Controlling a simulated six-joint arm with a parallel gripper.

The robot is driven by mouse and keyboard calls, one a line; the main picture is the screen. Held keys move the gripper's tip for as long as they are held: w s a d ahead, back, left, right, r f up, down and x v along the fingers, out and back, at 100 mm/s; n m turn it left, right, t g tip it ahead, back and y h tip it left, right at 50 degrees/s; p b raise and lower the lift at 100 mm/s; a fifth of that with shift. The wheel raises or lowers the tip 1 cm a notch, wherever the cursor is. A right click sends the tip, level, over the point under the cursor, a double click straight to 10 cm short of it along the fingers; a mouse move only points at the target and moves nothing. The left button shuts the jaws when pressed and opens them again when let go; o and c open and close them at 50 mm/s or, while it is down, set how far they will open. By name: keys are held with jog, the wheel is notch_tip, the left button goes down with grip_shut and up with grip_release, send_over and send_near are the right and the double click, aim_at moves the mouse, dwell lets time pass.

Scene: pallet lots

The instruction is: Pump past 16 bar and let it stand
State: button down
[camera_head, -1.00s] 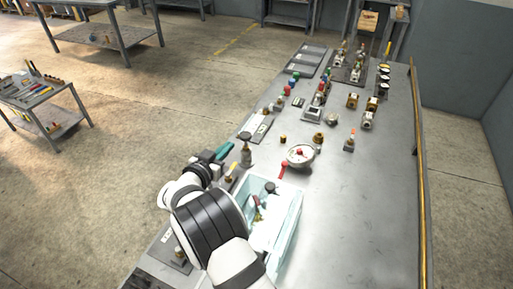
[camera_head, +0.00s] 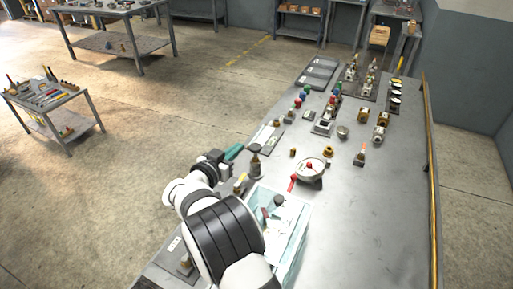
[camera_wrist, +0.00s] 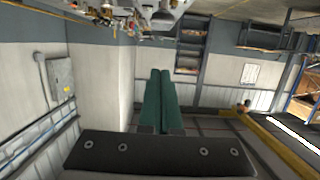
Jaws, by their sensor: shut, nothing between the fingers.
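A round gauge with a pale dial (camera_head: 311,168) stands on the metal bench, with a red handle (camera_head: 293,183) at its left. The dial is too small to read. A light blue open tub (camera_head: 301,232) sits in front of it, partly hidden by my arm, with small dark and coloured parts inside. My gripper (camera_head: 235,151) has green fingers and is left of the gauge, apart from it, next to a dark-knobbed fitting (camera_head: 255,160). In the wrist view its fingers (camera_wrist: 160,72) lie together with nothing between them, facing the room.
Brass fittings (camera_head: 328,151), an orange-tipped part (camera_head: 361,155) and several valves (camera_head: 382,125) stand farther along the bench (camera_head: 375,215). Grey trays (camera_head: 316,73) lie at the far end. The bench's right front is clear. A tool cart (camera_head: 50,100) stands at the left.

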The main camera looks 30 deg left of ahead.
jog(key=w+f, duration=0.6)
jog(key=w, duration=0.3)
jog(key=shift+f, duration=0.15)
jog(key=shift+w+f, duration=0.1)
jog(key=shift+f, duration=1.75)
jog(key=s+r, duration=0.6)
jog(key=s, duration=0.3)
jog(key=shift+s+r, duration=0.25)
jog(key=shift+s, duration=0.15)
